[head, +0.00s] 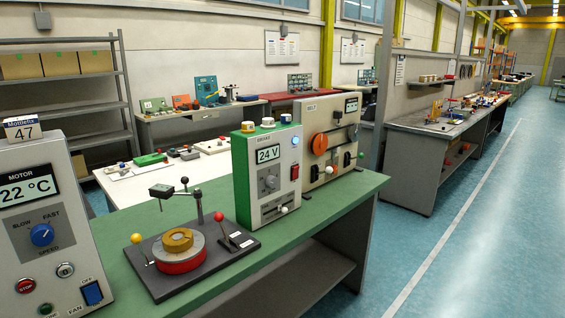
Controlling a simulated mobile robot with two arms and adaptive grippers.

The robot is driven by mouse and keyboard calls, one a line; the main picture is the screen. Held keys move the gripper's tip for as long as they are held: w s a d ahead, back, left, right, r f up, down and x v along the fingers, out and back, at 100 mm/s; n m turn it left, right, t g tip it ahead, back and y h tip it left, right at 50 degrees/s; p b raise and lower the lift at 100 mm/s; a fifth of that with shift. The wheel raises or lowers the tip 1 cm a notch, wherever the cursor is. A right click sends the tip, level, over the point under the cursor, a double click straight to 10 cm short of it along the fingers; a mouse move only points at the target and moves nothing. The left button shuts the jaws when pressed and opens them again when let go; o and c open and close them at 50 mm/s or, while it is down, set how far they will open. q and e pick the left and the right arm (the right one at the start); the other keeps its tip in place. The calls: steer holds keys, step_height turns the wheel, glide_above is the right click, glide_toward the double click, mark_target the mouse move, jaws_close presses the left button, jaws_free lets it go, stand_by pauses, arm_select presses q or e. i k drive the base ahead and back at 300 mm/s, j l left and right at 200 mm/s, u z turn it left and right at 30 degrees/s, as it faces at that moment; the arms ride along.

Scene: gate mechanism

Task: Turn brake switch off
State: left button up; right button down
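The brake unit is a green box with a light front panel (272,182), standing on the green bench in the head view. Its display (268,154) reads 24 V. A small red switch (294,172) sits on the right of the panel, too small to tell its position. A grey knob (270,183) is below the display, and a slider with a white knob (284,210) is near the bottom. Neither of my grippers is in view.
The motor unit (35,215) stands at the left, showing 22 °C. A dark base plate with a red and brass disc (180,252) and levers lies between the units. The belt unit (328,140) stands behind the brake unit. Open blue floor (480,230) lies right.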

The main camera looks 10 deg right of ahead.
mark_target(295, 172)
steer(key=i+l+u, duration=0.2)
steer(key=i+l, duration=0.2)
steer(key=i+l+u, duration=0.15)
steer(key=i+l, duration=0.2)
steer(key=l, duration=0.15)
steer(key=i+l+u, duration=0.2)
steer(key=i+l, duration=0.15)
steer(key=l, duration=0.2)
